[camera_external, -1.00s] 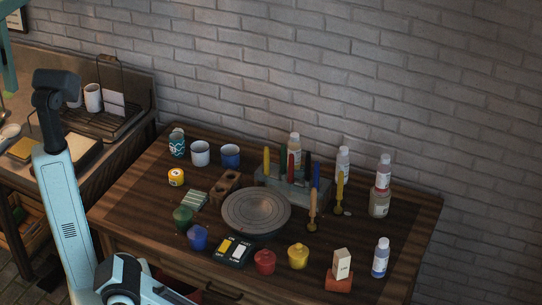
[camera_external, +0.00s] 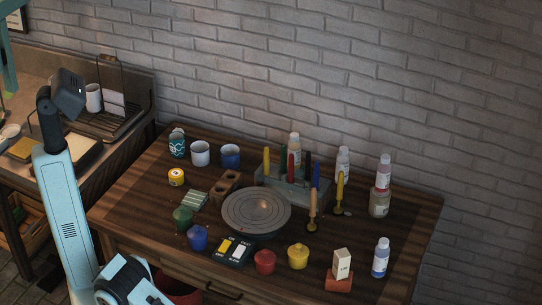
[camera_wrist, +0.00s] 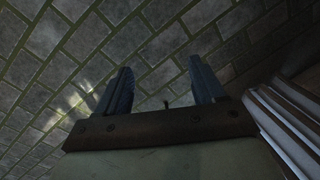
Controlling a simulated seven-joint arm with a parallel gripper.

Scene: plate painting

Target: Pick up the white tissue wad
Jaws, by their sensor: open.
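I cannot clearly pick out a white tissue wad. A small whitish shape (camera_external: 178,130) shows at the rim of the teal patterned mug (camera_external: 177,147), at the table's back left; it is too small to tell what it is. In the wrist view my gripper (camera_wrist: 162,88) is open, its two dark fingers wide apart with nothing between them. Beyond the fingers is a dark brick or tile surface with a light patch. In the external view I cannot make out my fingertips; my arm stands at the left, in front of the table.
The dark wooden table (camera_external: 136,192) holds a grey turntable (camera_external: 256,210), a white mug (camera_external: 200,154), a blue mug (camera_external: 230,157), paint pots such as the red one (camera_external: 264,262), a brush holder (camera_external: 293,190) and bottles. A rack (camera_external: 112,120) stands on the left counter.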

